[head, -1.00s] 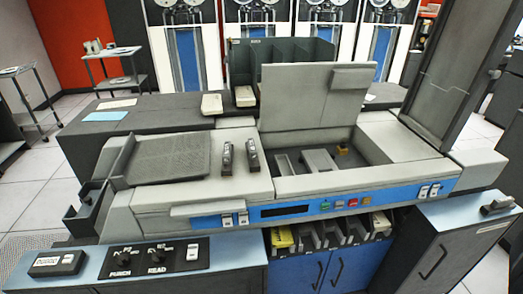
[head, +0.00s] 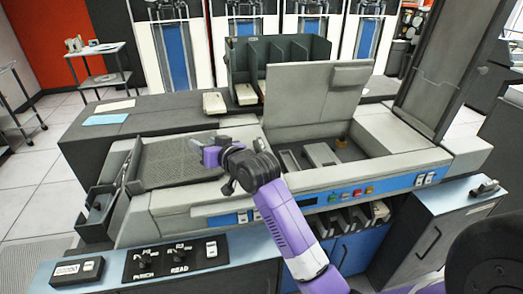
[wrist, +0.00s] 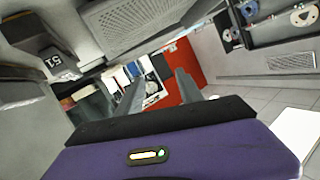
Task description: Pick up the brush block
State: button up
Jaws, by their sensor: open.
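No block is clearly marked as the brush block. A small dark block with a "51" label (wrist: 52,52) stands at the upper left of the wrist view, with a second, similar block (wrist: 18,92) below it. They appear to be the pair on the machine's top deck, which my arm covers in the head view. My gripper (head: 208,150) is above the deck, beside the ribbed tray. In the wrist view its two grey fingers (wrist: 158,88) are apart with nothing between them.
The ribbed tray (head: 175,160) is left of my gripper. The machine's raised lid (head: 313,105) stands behind an open bay with a small brownish block (head: 341,142). A control panel (head: 175,258) is in front.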

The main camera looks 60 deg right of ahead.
jog(key=d+r+g, duration=0.2)
jog(key=d+r, duration=0.1)
jog(key=d, duration=0.5)
jog(key=m+g+y+p, duration=0.1)
jog(key=m+g+y, duration=0.1)
jog(key=g, duration=0.7)
send_over(262, 144)
jog(key=s+a, duration=0.2)
notch_tip(262, 144, down, 4)
jog(key=shift+r, duration=0.1)
jog(key=shift+w+d+f+m, duration=0.15)
jog(key=shift+d+f, duration=0.05)
jog(key=shift+f, duration=0.35)
jog(key=shift+w+d+f+m, duration=0.15)
jog(key=shift+f, duration=0.4)
jog(key=p+x, duration=0.1)
jog(key=x, duration=0.3)
jog(key=shift+w+d, duration=0.1)
jog(key=shift+w, duration=0.05)
jog(key=shift+w+d+f, duration=0.1)
jog(key=shift+w+f, duration=0.05)
jog(key=shift+f, duration=0.3)
jog(key=shift+f+p, duration=0.25)
jog(key=shift+p, duration=0.2)
jog(key=shift+c, duration=0.2)
grip_shut()
